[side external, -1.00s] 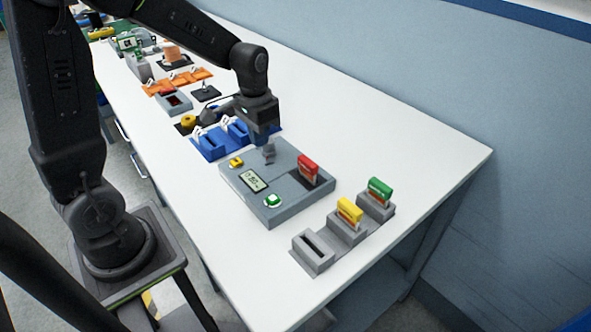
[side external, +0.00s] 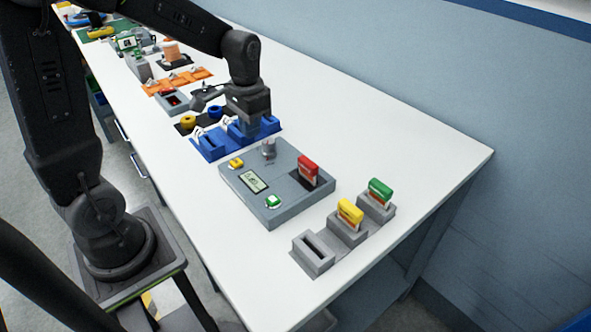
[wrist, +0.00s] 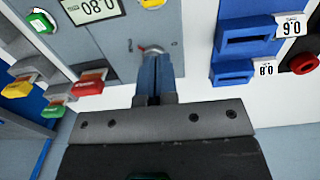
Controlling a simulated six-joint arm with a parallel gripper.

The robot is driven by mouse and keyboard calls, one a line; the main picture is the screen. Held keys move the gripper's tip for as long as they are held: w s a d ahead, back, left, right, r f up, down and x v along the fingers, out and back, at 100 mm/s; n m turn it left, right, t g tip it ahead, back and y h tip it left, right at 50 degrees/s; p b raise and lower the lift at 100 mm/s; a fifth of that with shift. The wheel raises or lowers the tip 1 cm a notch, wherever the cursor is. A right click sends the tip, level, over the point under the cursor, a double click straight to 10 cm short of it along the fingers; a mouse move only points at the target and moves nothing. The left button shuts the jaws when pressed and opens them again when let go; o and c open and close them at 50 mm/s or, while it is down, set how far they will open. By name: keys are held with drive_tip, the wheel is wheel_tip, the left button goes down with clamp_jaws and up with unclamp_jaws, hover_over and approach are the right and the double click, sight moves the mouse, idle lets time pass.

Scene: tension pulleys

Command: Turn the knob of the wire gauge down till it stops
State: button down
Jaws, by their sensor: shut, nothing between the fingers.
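The wire gauge is a grey box (side external: 245,196) with a small display (side external: 254,181), a grey knob (side external: 268,149) at its back corner, and yellow and green buttons. A red card (side external: 308,168) stands in its slot. In the wrist view the display (wrist: 95,8) reads 0.80, upside down. My gripper (side external: 252,136) is behind the knob, over the blue holders. In the wrist view my gripper (wrist: 157,62) has its blue fingers together and empty. The knob (wrist: 150,50), with a red mark, shows just past the fingertips and is partly hidden; I cannot tell if they touch.
Blue holders (side external: 209,144) labelled 0.6 and 0.8 (wrist: 265,69) stand close behind the gauge. Grey stepped holders (side external: 313,253) with yellow (side external: 350,212) and green (side external: 380,191) cards stand in front. The table right of the gauge is clear.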

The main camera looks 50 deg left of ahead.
drive_tip(key=shift+r, duration=1.4)
drive_tip(key=shift+w+d, duration=0.1)
